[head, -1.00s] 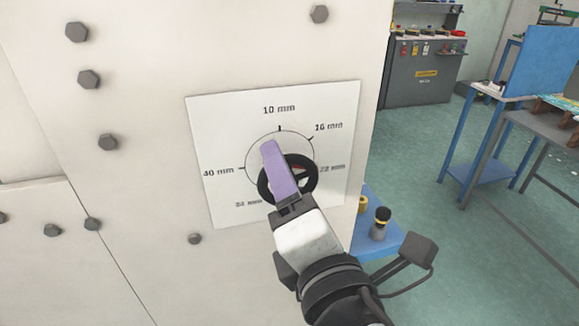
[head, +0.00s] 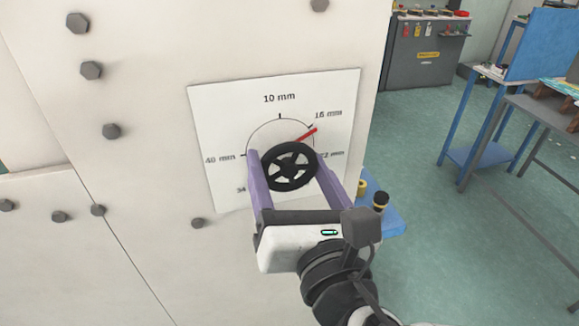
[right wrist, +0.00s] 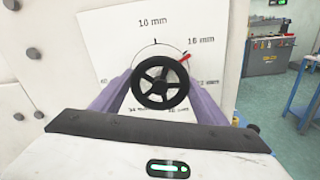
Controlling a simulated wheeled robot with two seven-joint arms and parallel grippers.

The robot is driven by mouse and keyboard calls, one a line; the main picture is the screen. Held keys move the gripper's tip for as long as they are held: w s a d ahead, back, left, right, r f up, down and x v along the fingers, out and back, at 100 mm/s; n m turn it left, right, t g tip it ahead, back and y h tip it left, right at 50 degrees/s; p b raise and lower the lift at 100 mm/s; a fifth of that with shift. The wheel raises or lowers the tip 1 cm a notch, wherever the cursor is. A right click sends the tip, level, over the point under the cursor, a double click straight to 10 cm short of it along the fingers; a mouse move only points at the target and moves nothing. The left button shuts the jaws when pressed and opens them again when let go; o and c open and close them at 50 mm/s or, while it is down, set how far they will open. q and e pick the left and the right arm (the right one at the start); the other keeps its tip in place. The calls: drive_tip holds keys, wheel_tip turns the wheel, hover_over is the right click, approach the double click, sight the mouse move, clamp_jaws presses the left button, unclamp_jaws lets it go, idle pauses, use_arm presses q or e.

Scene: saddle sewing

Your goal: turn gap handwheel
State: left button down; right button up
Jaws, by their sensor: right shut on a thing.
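The black spoked gap handwheel (head: 289,166) sits on a white dial plate (head: 225,115) on the pale machine wall. The plate carries mm marks around a circle. A red pointer (head: 306,135) sticks out from behind the wheel toward the 16 mm mark. My right gripper (head: 288,172) has its two purple fingers on either side of the wheel rim, shut on it. The right wrist view also shows the wheel (right wrist: 160,82) between the fingers and the red pointer (right wrist: 185,57) near 16 mm. My left gripper is not in view.
Grey bolt heads (head: 91,70) stud the machine wall. A blue stand (head: 382,215) with small yellow and black items is right of the plate. Farther right are a blue table (head: 490,150) and a grey cabinet (head: 427,55), with open green floor between.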

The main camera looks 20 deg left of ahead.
drive_tip(key=shift+n, duration=0.6)
drive_tip(key=o, duration=1)
drive_tip(key=shift+o, duration=0.2)
